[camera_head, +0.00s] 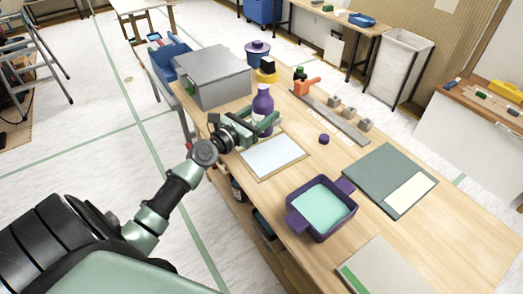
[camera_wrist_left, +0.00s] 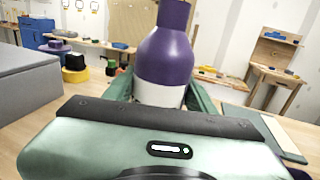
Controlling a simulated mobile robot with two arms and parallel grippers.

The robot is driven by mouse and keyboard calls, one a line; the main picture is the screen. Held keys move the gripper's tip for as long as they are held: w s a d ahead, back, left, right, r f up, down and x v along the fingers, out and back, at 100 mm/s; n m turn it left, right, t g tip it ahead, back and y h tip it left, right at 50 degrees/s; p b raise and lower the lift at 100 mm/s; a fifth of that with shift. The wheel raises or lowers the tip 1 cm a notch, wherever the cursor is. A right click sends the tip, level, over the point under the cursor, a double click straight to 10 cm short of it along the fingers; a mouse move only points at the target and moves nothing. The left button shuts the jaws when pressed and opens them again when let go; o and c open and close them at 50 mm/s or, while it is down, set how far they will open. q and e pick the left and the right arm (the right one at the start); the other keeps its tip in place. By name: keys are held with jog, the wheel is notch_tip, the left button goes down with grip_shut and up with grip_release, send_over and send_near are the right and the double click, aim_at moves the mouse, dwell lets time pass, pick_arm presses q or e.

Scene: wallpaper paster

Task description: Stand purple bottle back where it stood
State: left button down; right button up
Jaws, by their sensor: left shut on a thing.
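The purple bottle (camera_head: 263,104) has a pale label band and is upright at the far left part of the wooden table. It fills the middle of the left wrist view (camera_wrist_left: 166,56), where its top is cut off. My left gripper (camera_head: 262,125) is shut on the lower part of the bottle, with green fingers on both sides (camera_wrist_left: 160,92). I cannot tell whether the bottle's base touches the table. A small purple cap (camera_head: 324,139) lies on the table to the right of the bottle. My right gripper is not in view.
A grey metal box (camera_head: 213,77) stands left of the bottle. A white sheet on a board (camera_head: 272,157) lies in front. A purple tray of mint liquid (camera_head: 321,208), a green mat (camera_head: 376,172) and a metal rail (camera_head: 330,115) occupy the table rightward.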

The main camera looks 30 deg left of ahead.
pick_arm(q)
jog(key=f+b, duration=0.4)
jog(key=f, duration=0.4)
jog(key=shift+a+b, duration=0.2)
jog(key=shift+b, duration=0.1)
notch_tip(320, 180, down, 4)
jog(key=b, duration=0.3)
jog(key=shift+f, duration=0.2)
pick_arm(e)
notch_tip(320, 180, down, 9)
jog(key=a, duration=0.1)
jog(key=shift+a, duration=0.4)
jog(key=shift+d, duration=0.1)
pick_arm(q)
jog(key=shift+f, duration=0.1)
jog(key=c, duration=0.5)
grip_release()
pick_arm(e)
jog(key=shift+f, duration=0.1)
